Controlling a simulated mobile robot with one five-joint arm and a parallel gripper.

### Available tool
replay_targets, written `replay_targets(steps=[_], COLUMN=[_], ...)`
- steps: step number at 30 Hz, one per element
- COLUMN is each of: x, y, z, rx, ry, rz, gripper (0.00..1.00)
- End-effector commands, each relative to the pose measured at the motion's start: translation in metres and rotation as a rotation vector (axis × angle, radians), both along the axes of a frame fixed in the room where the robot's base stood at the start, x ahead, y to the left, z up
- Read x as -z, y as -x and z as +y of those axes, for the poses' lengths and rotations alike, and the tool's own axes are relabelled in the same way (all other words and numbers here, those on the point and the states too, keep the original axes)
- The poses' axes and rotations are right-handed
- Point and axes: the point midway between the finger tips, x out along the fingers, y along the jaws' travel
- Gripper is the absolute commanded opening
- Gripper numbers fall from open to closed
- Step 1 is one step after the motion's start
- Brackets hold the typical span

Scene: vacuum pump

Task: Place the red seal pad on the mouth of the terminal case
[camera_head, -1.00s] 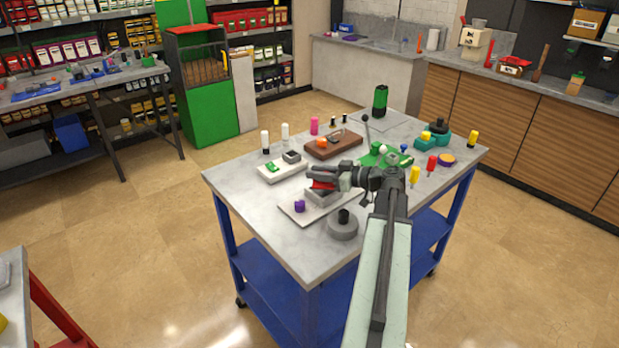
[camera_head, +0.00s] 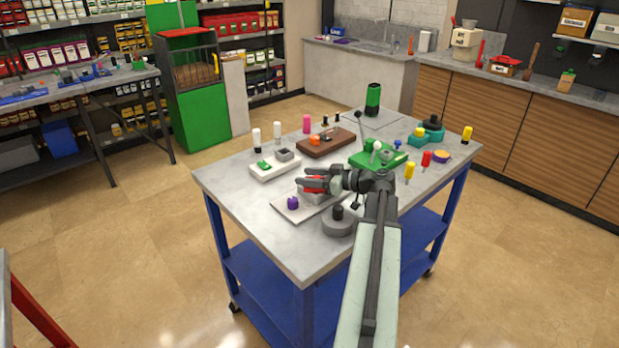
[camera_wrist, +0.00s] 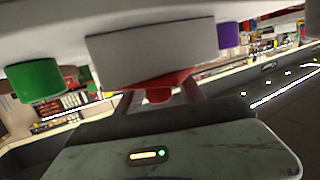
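The red seal pad (camera_head: 315,183) is at the top of the grey terminal case (camera_head: 312,197), which stands on a pale plate (camera_head: 289,211). In the wrist view, which is upside down, the red pad (camera_wrist: 158,92) has a knob and lies against the face of the grey case (camera_wrist: 150,52). My gripper (camera_head: 312,179) is around the pad at the case. Its fingers stand apart, with gaps showing beside the knob. The mouth is hidden by the pad, so I cannot tell how exactly it is seated.
A purple knob (camera_head: 292,203) stands on the plate beside the case. A grey round part with a black knob (camera_head: 338,221) is close in front. A green fixture (camera_head: 378,157), a brown block (camera_head: 326,142) and a white tray (camera_head: 275,166) stand farther back on the table.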

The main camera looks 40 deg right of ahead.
Motion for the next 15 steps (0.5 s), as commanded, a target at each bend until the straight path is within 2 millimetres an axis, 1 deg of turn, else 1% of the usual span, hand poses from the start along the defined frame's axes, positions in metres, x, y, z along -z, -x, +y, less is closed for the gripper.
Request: replay_targets(steps=[7, 10, 14, 15], x=[-0.001, -0.006, -0.011, -0.013], y=[0.000, 0.002, 0.026, 0.036], z=[-0.001, -0.001, -0.009, -0.013], rx=[0.001, 0.002, 0.005, 0.005], ry=[0.000, 0.000, 0.000, 0.000], rz=[0.000, 0.000, 0.000, 0.000], gripper=[0.45, 0.45, 0.45, 0.45])
